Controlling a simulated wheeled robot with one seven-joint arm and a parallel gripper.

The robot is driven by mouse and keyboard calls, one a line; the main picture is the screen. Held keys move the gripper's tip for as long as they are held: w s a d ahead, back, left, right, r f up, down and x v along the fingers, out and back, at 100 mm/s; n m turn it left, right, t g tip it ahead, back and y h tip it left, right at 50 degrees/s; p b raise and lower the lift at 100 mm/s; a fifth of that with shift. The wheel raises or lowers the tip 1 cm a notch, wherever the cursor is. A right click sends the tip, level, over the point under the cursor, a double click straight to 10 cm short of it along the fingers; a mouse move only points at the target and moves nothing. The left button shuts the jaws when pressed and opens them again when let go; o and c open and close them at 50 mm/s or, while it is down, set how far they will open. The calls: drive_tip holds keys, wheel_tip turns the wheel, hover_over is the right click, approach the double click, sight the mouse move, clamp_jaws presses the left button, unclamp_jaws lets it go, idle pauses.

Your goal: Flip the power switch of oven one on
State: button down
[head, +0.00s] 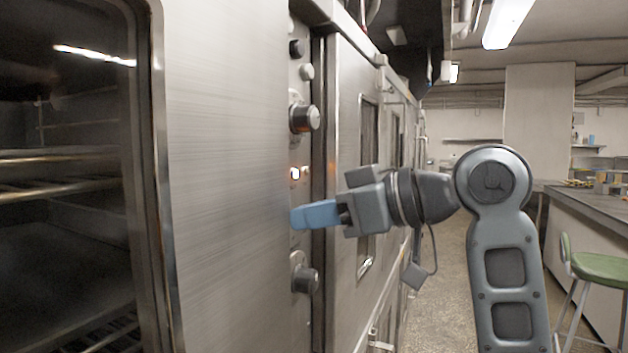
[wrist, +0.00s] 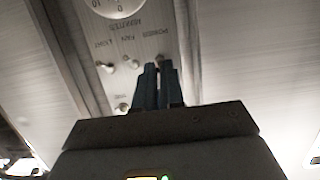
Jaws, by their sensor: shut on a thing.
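The oven's narrow control panel (head: 302,200) stands upright beside the open oven chamber in the head view. Small labels above the fingers are upside down and blurred.
A round knob (head: 305,118) is above my fingers and another knob (head: 305,279) below. Small toggles (wrist: 130,62) sit close beside my fingers, and a white dial (wrist: 118,6) is near. A green stool (head: 598,268) stands at the right by a counter; the aisle floor between is clear.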

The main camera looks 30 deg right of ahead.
drive_tip(key=shift+w+a+r+g+h+p, duration=0.15)
drive_tip(key=shift+r+g+h+p, duration=0.3)
drive_tip(key=shift+g+p, duration=0.3)
drive_tip(key=shift+w+a+r+g+h+p, duration=0.15)
drive_tip(key=shift+r+g+h+p, duration=0.25)
drive_tip(key=shift+g+p, duration=0.3)
drive_tip(key=shift+d+f, duration=0.1)
drive_tip(key=shift+f, duration=0.05)
drive_tip(key=c, duration=1.2)
unclamp_jaws()
drive_tip(key=shift+c, duration=0.2)
drive_tip(key=v, duration=0.7)
drive_tip(key=shift+s+r, duration=0.25)
drive_tip(key=shift+r, duration=0.05)
drive_tip(key=shift+d, duration=0.1)
